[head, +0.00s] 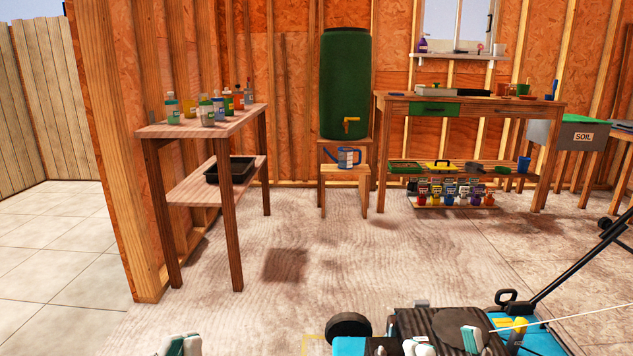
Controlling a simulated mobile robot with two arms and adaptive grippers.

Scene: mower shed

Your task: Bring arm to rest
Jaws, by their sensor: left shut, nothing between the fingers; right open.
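My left gripper (183,346) shows at the bottom edge, left of centre. Its pale fingertips are together with nothing between them, above the floor. My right gripper (446,344) shows at the bottom edge, right of centre. Its two fingertips are apart and empty, in front of the mower's dark top. The blue and black mower (405,325) stands at the bottom right, cut off by the frame edge. I cannot tell whether the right fingers touch it. Both arms are mostly out of view.
A wooden shelf stand (262,113) with several bottles and a black tray (243,170) stands left. A green water barrel (345,80), a watering can (348,158) and a workbench (390,104) are at the back. A thin pale cord (570,318) runs right from the mower. Mid-floor is clear.

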